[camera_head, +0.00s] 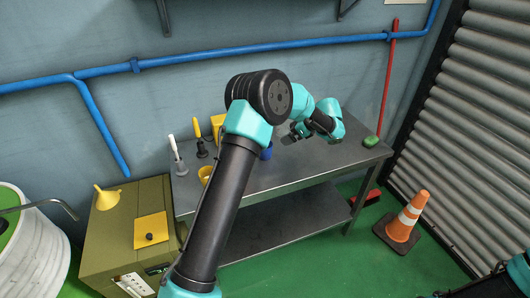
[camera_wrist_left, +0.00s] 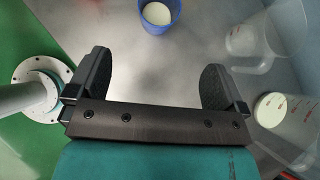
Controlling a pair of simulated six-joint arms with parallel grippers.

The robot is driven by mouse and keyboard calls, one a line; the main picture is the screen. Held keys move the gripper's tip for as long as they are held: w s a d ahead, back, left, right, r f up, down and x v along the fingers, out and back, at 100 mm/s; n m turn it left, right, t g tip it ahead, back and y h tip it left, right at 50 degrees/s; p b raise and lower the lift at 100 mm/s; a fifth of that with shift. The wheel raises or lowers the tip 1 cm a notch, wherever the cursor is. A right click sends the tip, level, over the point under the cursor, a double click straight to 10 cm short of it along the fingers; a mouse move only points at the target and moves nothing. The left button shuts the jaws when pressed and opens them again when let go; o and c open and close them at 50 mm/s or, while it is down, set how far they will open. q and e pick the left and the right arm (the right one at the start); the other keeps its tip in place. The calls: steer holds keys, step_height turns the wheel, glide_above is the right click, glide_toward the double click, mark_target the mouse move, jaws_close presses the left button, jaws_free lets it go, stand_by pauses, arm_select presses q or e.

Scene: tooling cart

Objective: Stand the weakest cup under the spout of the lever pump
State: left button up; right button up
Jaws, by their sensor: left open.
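My left gripper (camera_head: 290,134) is over the far side of the metal table, partly hidden by its own arm. In the left wrist view the left gripper (camera_wrist_left: 160,85) is open, with nothing between its fingers. A blue cup (camera_wrist_left: 144,22) with pale contents stands beyond the fingertips; a blue vessel (camera_head: 267,153) shows partly behind the arm in the head view. Two clear vessels stand at right in the wrist view: one upper (camera_wrist_left: 258,38), one lower (camera_wrist_left: 300,115) with red marks and pale contents. I cannot tell which cup is weakest, nor clearly make out the pump.
A white-handled item (camera_head: 176,154), a yellow-handled item (camera_head: 199,138) and a yellow vessel (camera_head: 205,174) stand at the table's left. A green object (camera_head: 371,141) lies near its right end. A yellow funnel (camera_head: 107,199) sits on the olive cabinet (camera_head: 100,240). A traffic cone (camera_head: 403,220) stands right.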

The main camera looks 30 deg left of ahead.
arm_select(q)
steer(key=x, duration=1)
steer(key=shift+s+a+f, duration=0.1)
steer(key=shift+f, duration=0.05)
steer(key=shift+x, duration=2.6)
steer(key=shift+s, duration=0.1)
steer(key=c, duration=1.1)
steer(key=shift+o, duration=0.2)
